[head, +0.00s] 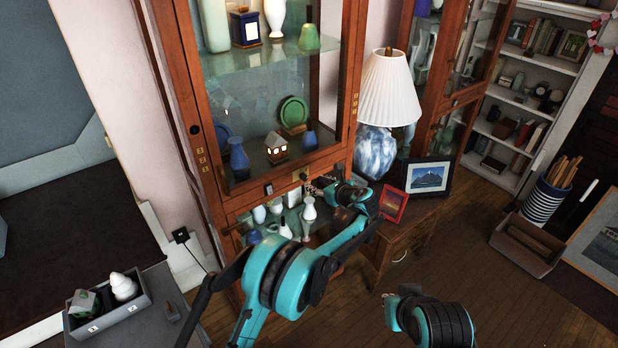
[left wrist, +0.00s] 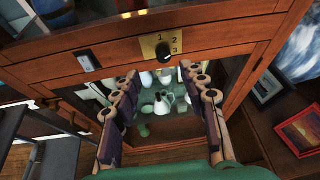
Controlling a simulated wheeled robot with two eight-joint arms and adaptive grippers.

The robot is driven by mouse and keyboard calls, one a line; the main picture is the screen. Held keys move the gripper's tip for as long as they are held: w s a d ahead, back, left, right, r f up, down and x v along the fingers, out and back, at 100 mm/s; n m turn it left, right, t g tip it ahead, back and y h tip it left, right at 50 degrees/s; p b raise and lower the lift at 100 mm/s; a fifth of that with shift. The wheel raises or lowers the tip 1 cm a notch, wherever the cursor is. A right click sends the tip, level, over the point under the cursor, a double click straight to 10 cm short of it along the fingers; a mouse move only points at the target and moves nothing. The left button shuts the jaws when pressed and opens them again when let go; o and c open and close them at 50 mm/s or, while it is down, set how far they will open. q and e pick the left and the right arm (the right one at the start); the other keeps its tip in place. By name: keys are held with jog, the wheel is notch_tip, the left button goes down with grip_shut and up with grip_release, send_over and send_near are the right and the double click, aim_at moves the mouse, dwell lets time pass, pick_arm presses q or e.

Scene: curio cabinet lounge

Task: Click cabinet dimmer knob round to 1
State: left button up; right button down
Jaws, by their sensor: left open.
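The dimmer knob (left wrist: 163,51) is small and black, on a brass plate (left wrist: 150,45) marked 1, 2 and 3 on the wooden cabinet's (left wrist: 215,38) cross rail. I cannot tell for certain which number it points to. In the head view the brass plate (head: 300,174) is small, and the knob is too small to make out. My left gripper (left wrist: 160,73) is open and empty, its fingers spread either side of a line just below the knob, apart from it. In the head view the left gripper (head: 322,186) is near the plate, partly hidden by its own wrist.
A silver-framed switch (left wrist: 87,60) sits left of the plate. Glass panes lie above and below the rail, with white vases (head: 309,208) behind the lower one. A lamp (head: 376,150), red frame (head: 393,203) and dark-framed picture (head: 428,177) stand on a side table at right.

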aim_at(306, 178)
pick_arm(q)
jog(key=shift+m, duration=0.3)
jog(key=x, duration=0.2)
jog(key=b+x, duration=0.1)
jog(key=x, duration=0.1)
jog(key=b+x, duration=0.1)
jog(key=x, duration=0.2)
jog(key=shift+w+d+f, duration=0.15)
jog(key=shift+d+f, duration=0.2)
jog(key=shift+w+a, duration=0.25)
jog(key=shift+w, duration=0.05)
grip_shut()
